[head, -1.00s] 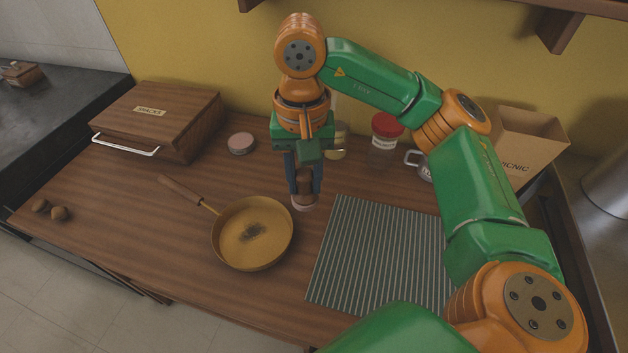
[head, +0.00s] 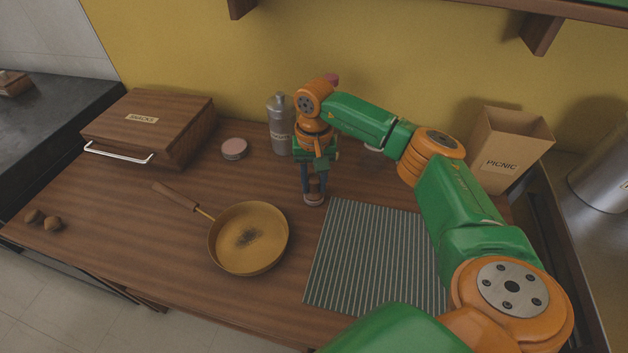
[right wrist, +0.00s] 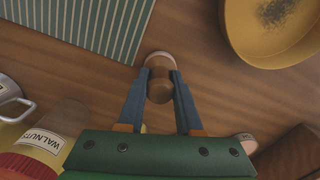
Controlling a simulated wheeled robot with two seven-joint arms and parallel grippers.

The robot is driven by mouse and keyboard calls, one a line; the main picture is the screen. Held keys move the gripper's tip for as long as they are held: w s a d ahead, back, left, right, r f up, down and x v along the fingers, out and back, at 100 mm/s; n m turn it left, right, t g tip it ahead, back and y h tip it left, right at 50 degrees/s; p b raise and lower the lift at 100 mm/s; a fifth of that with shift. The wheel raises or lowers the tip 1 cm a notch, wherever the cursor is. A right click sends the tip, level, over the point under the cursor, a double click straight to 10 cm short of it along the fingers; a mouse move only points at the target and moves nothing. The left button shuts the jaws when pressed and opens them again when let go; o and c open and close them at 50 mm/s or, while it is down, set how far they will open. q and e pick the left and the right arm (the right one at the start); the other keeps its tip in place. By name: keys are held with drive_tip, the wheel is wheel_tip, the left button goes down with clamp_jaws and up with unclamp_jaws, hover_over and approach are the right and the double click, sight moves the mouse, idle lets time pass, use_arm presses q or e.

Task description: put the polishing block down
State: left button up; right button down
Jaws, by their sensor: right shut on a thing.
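The polishing block (head: 314,199) is a brown knob on a pale round base. My right gripper (head: 313,183) points down and is shut on its knob, just outside the back left corner of the striped mat (head: 375,255). In the right wrist view the block (right wrist: 160,84) sits between the blue fingers (right wrist: 158,74), with its pale base at the far side. The base is at or very near the wooden top; I cannot tell if it touches. My left gripper is not in view.
A brown pan (head: 272,262) with a dark smudge stands left of the block. A steel canister (head: 280,128) and a pink tin (head: 234,149) stand behind. A SNACKS box (head: 150,112) is at left, a PICNIC box (head: 513,145) at right. A WALNUTS jar (right wrist: 48,140) is near my wrist.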

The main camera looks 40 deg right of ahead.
drive_tip(key=c, duration=0.6)
unclamp_jaws()
wheel_tip(320, 180, up, 12)
drive_tip(key=shift+w+r+p, duration=0.1)
drive_tip(key=shift+r+p, duration=0.05)
drive_tip(key=shift+p, duration=0.15)
